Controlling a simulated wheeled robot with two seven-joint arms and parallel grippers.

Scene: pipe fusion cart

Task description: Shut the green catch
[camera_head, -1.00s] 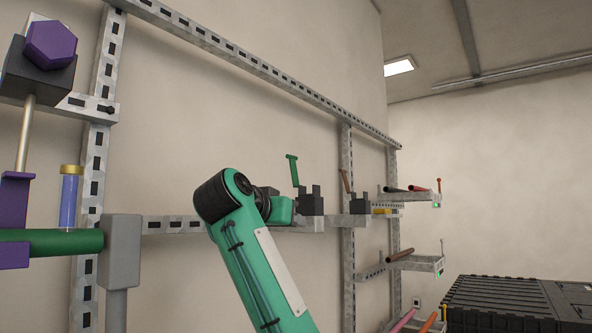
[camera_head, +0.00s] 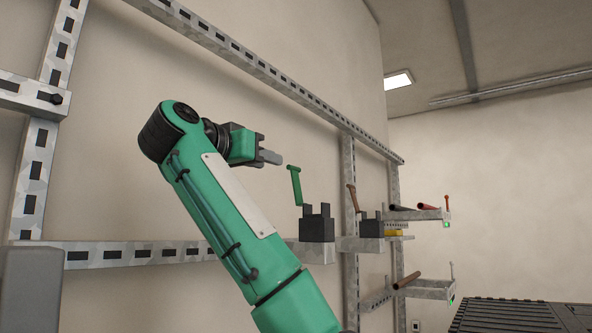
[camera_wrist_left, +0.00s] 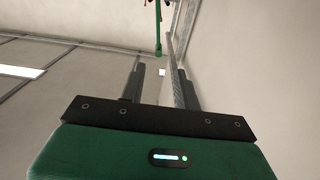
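The green catch (camera_head: 295,185) is a thin lever with a short crosspiece at its top. It stands raised, leaning slightly, at the left side of a dark forked block (camera_head: 317,224) on the wall rail. My left gripper (camera_head: 276,158) is up and to the left of the catch's top in the head view, apart from it and empty. In the left wrist view its two fingers (camera_wrist_left: 161,66) are spread, and the green catch (camera_wrist_left: 158,35) shows beyond them, near the top edge. My right gripper is not in view.
A similar dark block (camera_head: 372,228) with a brown lever (camera_head: 352,198) stands farther right. Small shelves (camera_head: 420,214) with pipes hang beyond it. A black ribbed case (camera_head: 520,315) is at the lower right. The wall above the rail is clear.

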